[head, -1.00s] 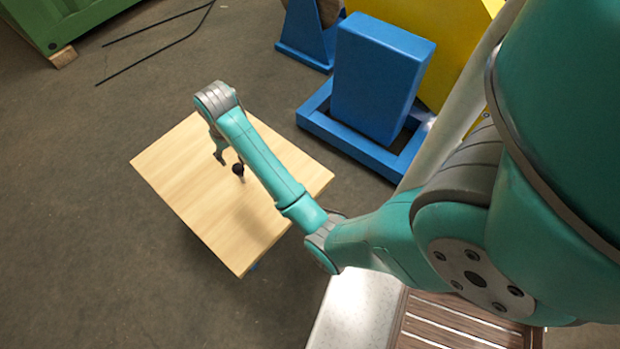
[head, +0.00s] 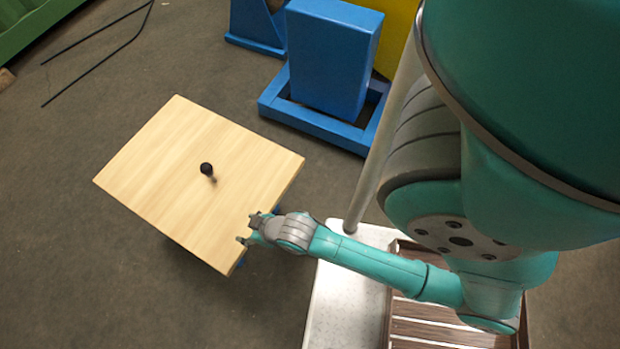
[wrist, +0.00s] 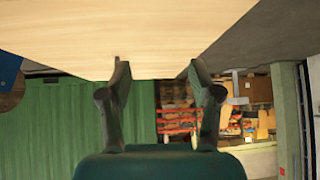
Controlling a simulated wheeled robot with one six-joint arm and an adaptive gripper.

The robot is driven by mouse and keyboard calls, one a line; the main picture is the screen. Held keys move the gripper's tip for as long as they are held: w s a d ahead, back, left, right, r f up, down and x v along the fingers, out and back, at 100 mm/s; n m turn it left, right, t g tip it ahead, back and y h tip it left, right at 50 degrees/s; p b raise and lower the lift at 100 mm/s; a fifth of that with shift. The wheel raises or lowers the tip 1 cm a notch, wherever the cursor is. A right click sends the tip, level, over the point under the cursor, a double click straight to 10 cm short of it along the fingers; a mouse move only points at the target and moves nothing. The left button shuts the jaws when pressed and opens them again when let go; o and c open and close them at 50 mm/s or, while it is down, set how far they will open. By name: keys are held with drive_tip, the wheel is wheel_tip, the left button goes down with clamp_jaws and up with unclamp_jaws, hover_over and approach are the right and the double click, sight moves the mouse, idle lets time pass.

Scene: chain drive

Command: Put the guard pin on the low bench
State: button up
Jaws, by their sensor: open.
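The guard pin (head: 207,170) has a dark round head and stands on the light wooden top of the low bench (head: 165,155), near its middle. My gripper (head: 247,229) is at the bench's near right edge, apart from the pin, and open with nothing between its fingers. The wrist view shows the two dark fingers (wrist: 156,80) spread, with the bench top (wrist: 130,30) filling the upper part of that picture. I cannot make out the pin in the wrist view.
A blue block in a blue frame (head: 332,60) stands behind the bench to the right. Dark rods (head: 105,70) lie on the floor at far left. A speckled pale surface (head: 340,300) and a brown slatted surface (head: 430,330) are at the front. Floor left of the bench is clear.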

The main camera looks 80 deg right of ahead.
drive_tip(key=s+a+r+n+t, duration=0.1)
drive_tip(key=s+a+r+t, duration=0.2)
drive_tip(key=s+r, duration=0.6)
drive_tip(key=s+a+r+n+t+y, duration=0.1)
drive_tip(key=s+a+r+t, duration=0.2)
drive_tip(key=s+r, duration=0.6)
wheel_tip(320, 180, up, 2)
drive_tip(key=shift+r+n+y, duration=0.1)
drive_tip(key=shift+n+y, duration=0.2)
drive_tip(key=shift+s, duration=0.1)
